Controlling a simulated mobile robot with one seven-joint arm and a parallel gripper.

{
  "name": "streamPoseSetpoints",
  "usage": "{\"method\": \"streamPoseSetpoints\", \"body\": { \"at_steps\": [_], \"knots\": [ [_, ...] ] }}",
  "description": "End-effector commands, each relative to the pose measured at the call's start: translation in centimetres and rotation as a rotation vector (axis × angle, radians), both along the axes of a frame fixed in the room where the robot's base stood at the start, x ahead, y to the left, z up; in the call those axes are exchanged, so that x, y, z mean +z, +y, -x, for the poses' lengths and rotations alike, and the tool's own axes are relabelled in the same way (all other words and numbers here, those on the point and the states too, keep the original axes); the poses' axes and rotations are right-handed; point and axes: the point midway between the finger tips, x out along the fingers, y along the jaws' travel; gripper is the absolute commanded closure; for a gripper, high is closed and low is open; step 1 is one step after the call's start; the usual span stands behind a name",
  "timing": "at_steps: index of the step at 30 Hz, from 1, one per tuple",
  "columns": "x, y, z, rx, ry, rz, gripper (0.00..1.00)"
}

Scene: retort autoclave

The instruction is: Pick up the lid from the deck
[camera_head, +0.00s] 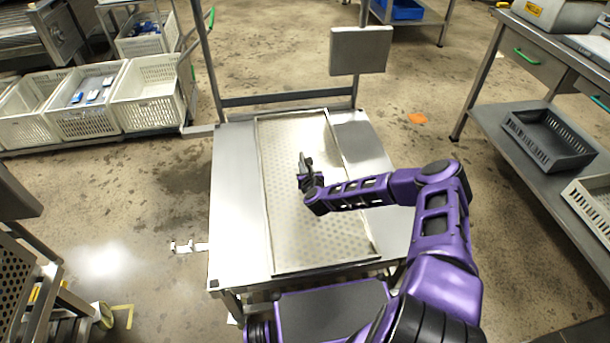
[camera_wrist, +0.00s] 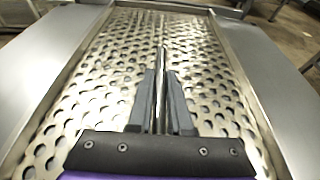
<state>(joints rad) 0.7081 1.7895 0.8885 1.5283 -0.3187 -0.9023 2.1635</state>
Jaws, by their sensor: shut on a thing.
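The lid (camera_head: 290,222) is a long perforated metal plate with a raised rim, lying over the middle of the grey deck (camera_head: 234,190). It also fills the middle of the wrist view (camera_wrist: 98,75), with the flat deck showing on both sides (camera_wrist: 38,52). My gripper (camera_head: 305,165) is over the middle of the lid. In the wrist view its two dark fingers (camera_wrist: 162,85) are closed on a thin upright metal strip along the lid's centre line. The strip's lower part is hidden between the fingers. I cannot tell whether the lid touches the deck.
A grey panel (camera_head: 360,51) stands on the deck's far frame. White crates (camera_head: 90,118) are on a rack at left. A bench at right holds a dark crate (camera_head: 548,138) on its lower shelf. The wet floor between the deck and bench is open.

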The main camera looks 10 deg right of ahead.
Motion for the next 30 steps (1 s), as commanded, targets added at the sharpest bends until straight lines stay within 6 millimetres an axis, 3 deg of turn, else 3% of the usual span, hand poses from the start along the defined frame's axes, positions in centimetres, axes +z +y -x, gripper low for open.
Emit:
{"method": "streamPoseSetpoints", "body": {
  "at_steps": [11,24,30],
  "knots": [
    [0.8,-0.1,-0.2,-0.002,-0.007,0.002,1.0],
    [7.7,-0.1,-0.2,-0.001,-0.009,0.0,1.0],
    [9.8,0.0,-0.2,-0.001,-0.008,0.0,1.0]
  ]
}}
